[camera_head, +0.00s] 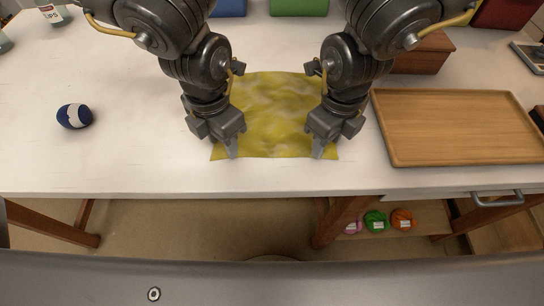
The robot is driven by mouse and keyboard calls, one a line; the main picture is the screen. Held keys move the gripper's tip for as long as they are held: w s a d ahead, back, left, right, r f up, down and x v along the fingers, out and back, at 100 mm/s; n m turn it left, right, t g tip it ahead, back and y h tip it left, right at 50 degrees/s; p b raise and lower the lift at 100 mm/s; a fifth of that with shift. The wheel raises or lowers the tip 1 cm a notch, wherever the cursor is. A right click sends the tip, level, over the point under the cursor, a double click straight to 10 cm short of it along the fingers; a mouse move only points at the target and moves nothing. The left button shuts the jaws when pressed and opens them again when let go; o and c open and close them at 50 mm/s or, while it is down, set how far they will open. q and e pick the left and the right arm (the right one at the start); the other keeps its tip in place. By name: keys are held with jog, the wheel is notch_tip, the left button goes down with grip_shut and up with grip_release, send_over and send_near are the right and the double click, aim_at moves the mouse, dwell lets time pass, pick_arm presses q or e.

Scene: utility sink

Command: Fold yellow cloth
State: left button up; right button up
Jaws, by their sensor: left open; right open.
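The yellow cloth (272,120) lies spread on the white table, slightly wrinkled, with its near edge close to the table's front edge. My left gripper (231,150) points down at the cloth's near left corner. My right gripper (318,150) points down at the near right corner. Both grippers are open, with their fingertips at or just above the cloth; I cannot tell whether they touch it. My arms hide parts of the cloth's left and right sides.
A wooden tray (460,125) lies to the right of the cloth, with a brown box (423,54) behind it. A dark blue and white yarn ball (74,116) sits at the left. The table (140,150) is clear between ball and cloth.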

jog(key=shift+f, duration=0.1)
pick_arm(q)
jog(key=shift+f+b, duration=0.25)
jog(key=shift+b, duration=0.05)
pick_arm(e)
jog(key=shift+f, duration=0.2)
pick_arm(q)
jog(key=shift+r, duration=0.15)
jog(key=shift+c, duration=0.5)
pick_arm(e)
jog(key=shift+r, duration=0.15)
jog(key=shift+c, duration=0.5)
pick_arm(q)
grip_shut()
pick_arm(e)
grip_shut()
